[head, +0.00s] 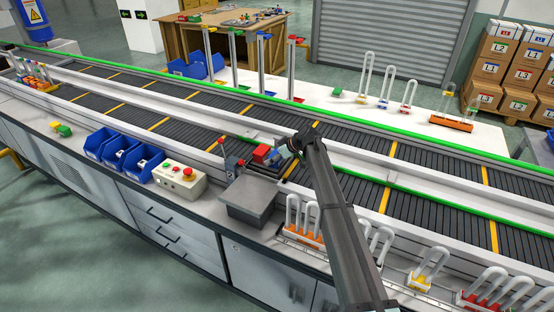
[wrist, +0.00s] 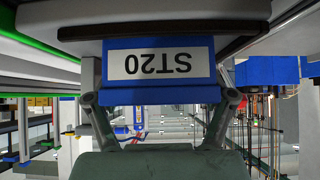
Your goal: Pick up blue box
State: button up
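In the wrist view a blue box (wrist: 160,95) with an upside-down white label reading ST20 sits between the fingers of my gripper (wrist: 160,100). One finger lies against each side of it, with no clear gap. In the head view my gripper (head: 292,148) is at the work station beside the near conveyor. A small blue part (head: 283,153) shows at its tip, next to a red block (head: 262,153). My arm hides part of this spot.
Several blue bins (head: 113,150) and a control box with red buttons (head: 180,180) stand left on the bench. A grey block (head: 250,198) is just in front. Racks of white loops (head: 303,217) line the bench at right. A conveyor (head: 400,200) runs behind.

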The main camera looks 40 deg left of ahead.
jog(key=shift+c, duration=1.3)
jog(key=shift+r, duration=0.15)
